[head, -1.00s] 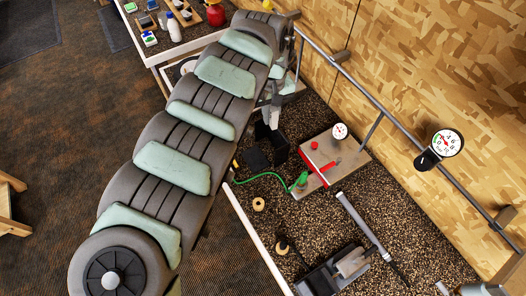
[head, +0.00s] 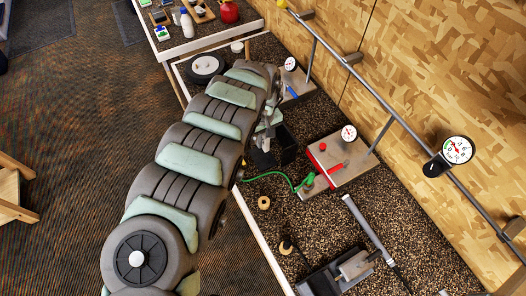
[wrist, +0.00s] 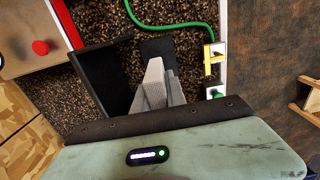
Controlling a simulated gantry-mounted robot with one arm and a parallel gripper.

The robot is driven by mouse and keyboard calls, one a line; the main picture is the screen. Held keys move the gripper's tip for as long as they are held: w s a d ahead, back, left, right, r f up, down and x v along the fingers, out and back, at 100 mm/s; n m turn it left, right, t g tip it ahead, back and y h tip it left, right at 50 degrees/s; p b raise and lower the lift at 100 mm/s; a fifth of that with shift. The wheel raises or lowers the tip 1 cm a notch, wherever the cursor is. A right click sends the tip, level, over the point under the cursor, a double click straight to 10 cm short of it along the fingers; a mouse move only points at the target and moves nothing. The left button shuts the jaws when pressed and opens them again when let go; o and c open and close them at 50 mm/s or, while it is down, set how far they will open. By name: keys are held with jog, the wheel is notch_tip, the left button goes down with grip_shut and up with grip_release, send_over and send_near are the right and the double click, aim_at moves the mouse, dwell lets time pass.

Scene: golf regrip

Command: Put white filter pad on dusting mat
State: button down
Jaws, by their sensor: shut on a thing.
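My gripper (head: 266,130) is over the bench beside a black open box (head: 287,152). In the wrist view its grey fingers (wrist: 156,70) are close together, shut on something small. This is likely the white filter pad, but its outline is hard to tell from the pale fingertips. A flat dark square (wrist: 158,48), possibly the dusting mat, lies just beyond the fingertips in the wrist view. The same dark square (head: 262,159) shows in the head view, in front of the box. I cannot tell how high the fingers are above it.
A green hose (head: 268,174) runs to a grey plate (head: 350,163) with a red strip and gauge. A tan ring (head: 264,203), a grey tube (head: 368,228) and a vise-like tool (head: 345,270) lie nearby. A rail with a gauge (head: 457,150) runs along the wall.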

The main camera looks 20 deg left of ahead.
aim_at(263, 157)
jog(key=f, duration=0.3)
jog(key=shift+d+f, duration=0.15)
jog(key=shift+d, duration=0.05)
jog(key=shift+a+f, duration=0.15)
jog(key=shift+f, duration=0.5)
notch_tip(263, 157, down, 3)
jog(key=shift+f, duration=0.3)
jog(key=shift+f, duration=0.15)
jog(key=c, duration=1.4)
grip_release()
jog(key=shift+o, duration=0.2)
